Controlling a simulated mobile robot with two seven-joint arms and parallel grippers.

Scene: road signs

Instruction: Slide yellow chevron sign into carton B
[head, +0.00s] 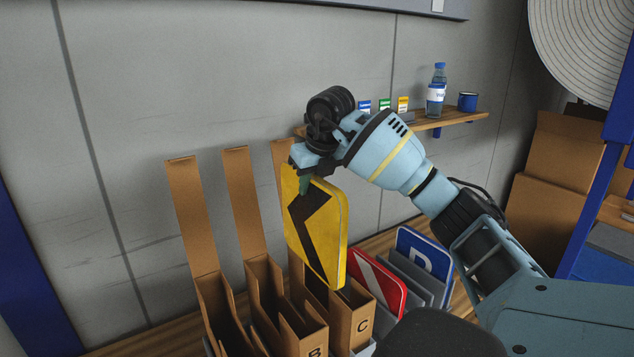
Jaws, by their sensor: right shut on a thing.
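The yellow chevron sign (328,225) has a black chevron and hangs upright, slightly tilted, in my right gripper (305,178). The gripper is shut on its top left edge. Carton B (312,341) is a narrow, tall brown carton with its flap raised, left of and below the sign. In the picture the sign's lower end overlaps carton C (352,320), to the right of B. I cannot tell whether the sign is above C's opening or in front of its flap. B's lower part is cut off by the frame. My left gripper is not in view.
Another open carton (215,300) stands left of B. Right of C, a red sign (378,284) and a blue sign (424,259) stand in a grey rack. A wall shelf (455,121) behind my arm holds a bottle (437,92) and a blue mug (468,102).

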